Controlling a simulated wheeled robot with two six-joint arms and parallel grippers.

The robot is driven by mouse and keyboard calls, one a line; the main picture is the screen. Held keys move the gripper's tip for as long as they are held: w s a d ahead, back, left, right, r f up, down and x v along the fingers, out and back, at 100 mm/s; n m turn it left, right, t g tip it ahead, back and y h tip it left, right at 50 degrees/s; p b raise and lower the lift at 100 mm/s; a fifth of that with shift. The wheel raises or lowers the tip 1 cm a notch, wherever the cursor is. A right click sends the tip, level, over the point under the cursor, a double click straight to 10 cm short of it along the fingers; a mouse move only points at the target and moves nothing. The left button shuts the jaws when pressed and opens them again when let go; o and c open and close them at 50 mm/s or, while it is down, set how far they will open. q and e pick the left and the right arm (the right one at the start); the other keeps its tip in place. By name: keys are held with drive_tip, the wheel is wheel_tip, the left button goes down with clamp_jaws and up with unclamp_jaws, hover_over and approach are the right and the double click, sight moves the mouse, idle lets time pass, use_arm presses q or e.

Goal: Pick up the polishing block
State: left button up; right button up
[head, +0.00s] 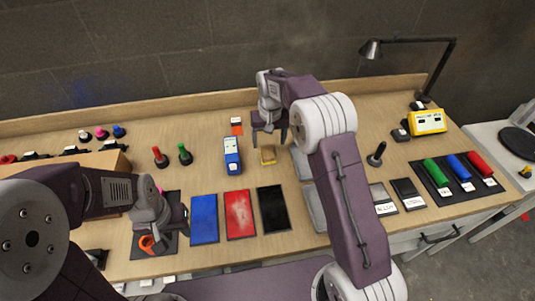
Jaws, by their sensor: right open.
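A small yellow block (267,155), which looks like the polishing block, lies on the workbench (215,264) in the middle. My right gripper (269,138) is open, with its fingers pointing down. In the picture its fingertips are just behind and above the block; I cannot tell the exact height. Nothing shows between its fingers. My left gripper (166,243) is over the front left of the bench, beside an orange ring-shaped thing (147,243) on a dark pad. I cannot tell whether its jaws are open or shut.
A blue device (232,155) stands left of the block, and grey pads (301,162) lie to its right. Blue (204,219), red (240,214) and black (273,209) panels lie in front. A dark-handled tool (376,154) and a yellow unit (428,122) are further right.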

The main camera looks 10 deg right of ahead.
sight(268, 152)
drive_tip(key=f, duration=0.2)
drive_tip(key=w+f, duration=0.1)
drive_tip(key=f, duration=0.1)
drive_tip(key=shift+w+d, duration=0.1)
drive_tip(key=shift+w, duration=0.1)
drive_tip(key=f, duration=0.2)
drive_tip(key=f+p, duration=0.1)
drive_tip(key=f, duration=0.1)
drive_tip(key=shift+w+a+f, duration=0.1)
drive_tip(key=shift+w+a, duration=0.1)
drive_tip(key=shift+w, duration=0.1)
drive_tip(key=shift+w+f, duration=0.2)
drive_tip(key=shift+f, duration=0.1)
drive_tip(key=shift+s, duration=0.15)
drive_tip(key=c, duration=0.3)
use_arm(q)
drive_tip(key=shift+w+r, duration=0.3)
drive_tip(key=shift+r, duration=0.05)
use_arm(e)
drive_tip(key=c, duration=1.1)
drive_tip(key=shift+r, duration=0.1)
drive_tip(key=shift+c, duration=0.2)
